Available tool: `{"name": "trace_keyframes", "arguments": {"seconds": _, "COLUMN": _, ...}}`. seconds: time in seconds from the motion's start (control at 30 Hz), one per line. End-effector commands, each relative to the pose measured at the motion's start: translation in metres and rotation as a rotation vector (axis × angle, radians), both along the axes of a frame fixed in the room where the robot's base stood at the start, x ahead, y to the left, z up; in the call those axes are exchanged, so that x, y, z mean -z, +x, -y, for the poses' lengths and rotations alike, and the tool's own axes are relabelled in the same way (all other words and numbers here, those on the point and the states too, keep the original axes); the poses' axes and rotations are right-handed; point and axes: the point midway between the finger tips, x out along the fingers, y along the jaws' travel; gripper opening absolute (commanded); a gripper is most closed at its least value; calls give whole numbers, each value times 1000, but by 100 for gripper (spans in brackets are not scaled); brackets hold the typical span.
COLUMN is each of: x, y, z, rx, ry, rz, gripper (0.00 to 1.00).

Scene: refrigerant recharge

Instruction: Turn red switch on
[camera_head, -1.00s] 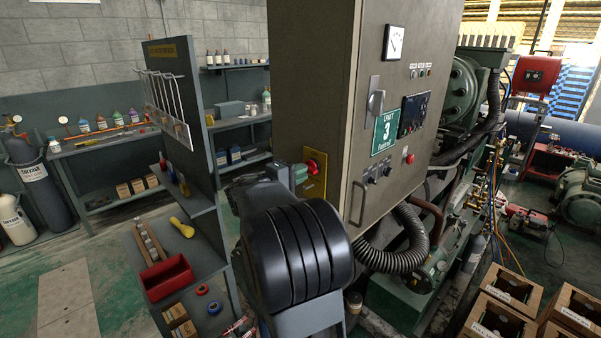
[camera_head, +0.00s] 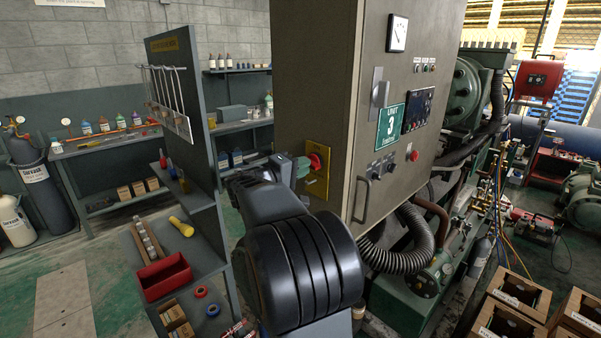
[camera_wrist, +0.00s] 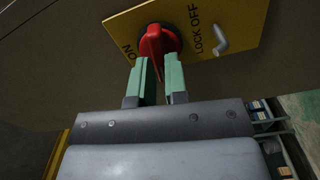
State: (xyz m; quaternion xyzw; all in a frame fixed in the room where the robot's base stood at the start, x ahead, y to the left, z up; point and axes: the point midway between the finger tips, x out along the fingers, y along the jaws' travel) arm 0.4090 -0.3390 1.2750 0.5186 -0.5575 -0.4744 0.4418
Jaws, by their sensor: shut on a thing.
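The red switch (camera_wrist: 154,40) is a rotary knob on a yellow plate (camera_wrist: 236,20) marked ON and LOCK OFF. In the wrist view its handle runs down between the green fingers of my gripper (camera_wrist: 159,66), which is shut on it. The handle's end sits beside the word ON, with LOCK OFF to the right. In the head view the red switch (camera_head: 319,158) and yellow plate (camera_head: 318,187) are on the left side of a grey-brown cabinet (camera_head: 325,75). My gripper (camera_head: 304,166) meets the switch from the left there; my arm hides some of the area below.
A metal hasp (camera_wrist: 222,42) sticks out of the plate, right of the switch. The cabinet front carries a gauge (camera_head: 397,33), a lever and a handle (camera_head: 362,199). A grey shelf unit (camera_head: 185,130) with a red bin (camera_head: 166,276) stands close on the left.

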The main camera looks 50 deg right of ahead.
Motion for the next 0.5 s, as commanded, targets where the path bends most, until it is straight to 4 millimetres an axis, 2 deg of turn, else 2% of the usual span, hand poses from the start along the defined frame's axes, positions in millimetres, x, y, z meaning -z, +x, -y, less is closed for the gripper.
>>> {"name": "trace_keyframes", "arguments": {"seconds": 0.5, "x": 1, "y": 0, "z": 0, "rx": 0, "ry": -10, "rz": 108, "gripper": 0}}
